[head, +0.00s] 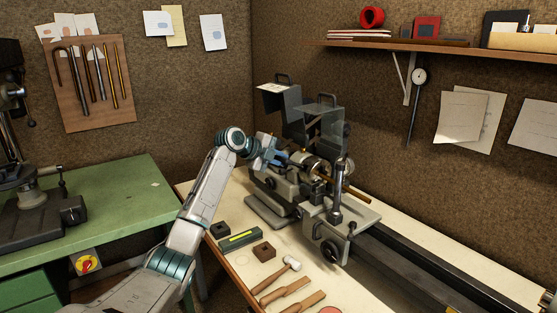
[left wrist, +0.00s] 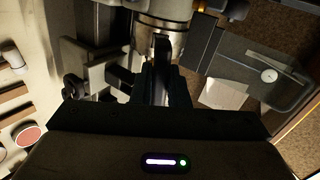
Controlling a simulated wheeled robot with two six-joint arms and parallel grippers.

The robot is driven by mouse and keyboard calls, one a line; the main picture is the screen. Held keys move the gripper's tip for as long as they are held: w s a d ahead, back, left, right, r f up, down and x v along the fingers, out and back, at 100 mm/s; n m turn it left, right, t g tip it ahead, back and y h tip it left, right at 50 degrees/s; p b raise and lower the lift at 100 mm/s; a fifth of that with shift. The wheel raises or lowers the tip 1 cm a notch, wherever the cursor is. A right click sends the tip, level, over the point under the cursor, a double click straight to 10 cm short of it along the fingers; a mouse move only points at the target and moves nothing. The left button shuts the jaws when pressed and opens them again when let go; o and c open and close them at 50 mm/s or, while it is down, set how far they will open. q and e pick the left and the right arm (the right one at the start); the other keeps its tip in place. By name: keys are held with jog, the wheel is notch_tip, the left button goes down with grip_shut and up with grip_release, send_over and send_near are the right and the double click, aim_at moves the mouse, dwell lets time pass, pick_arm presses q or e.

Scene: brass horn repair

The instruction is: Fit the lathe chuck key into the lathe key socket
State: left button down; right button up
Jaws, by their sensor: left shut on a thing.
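The lathe chuck (head: 310,163) is a shiny metal cylinder on the lathe (head: 290,185), and its banded rim (left wrist: 160,22) shows at the top of the left wrist view. My left gripper (head: 284,157) is right beside the chuck. In the left wrist view my left gripper (left wrist: 162,78) is shut on a narrow dark piece, the lathe chuck key (left wrist: 162,48), whose far end reaches the chuck's side. The key socket is hidden, and I cannot tell whether the key's tip is in it. My right gripper is not in view.
The lathe's raised guard (head: 322,112) stands just behind the chuck. The carriage and tool post (head: 338,195) are to the right. A mallet (head: 277,278), wooden handles, a green level (head: 240,239) and dark blocks lie on the bench in front. A green table (head: 110,210) stands left.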

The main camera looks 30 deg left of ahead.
pick_arm(q)
jog(key=shift+w, duration=0.15)
jog(key=shift+x, duration=0.8)
jog(key=shift+w+d+f, duration=0.15)
jog(key=shift+w+f, duration=0.05)
jog(key=shift+w, duration=0.05)
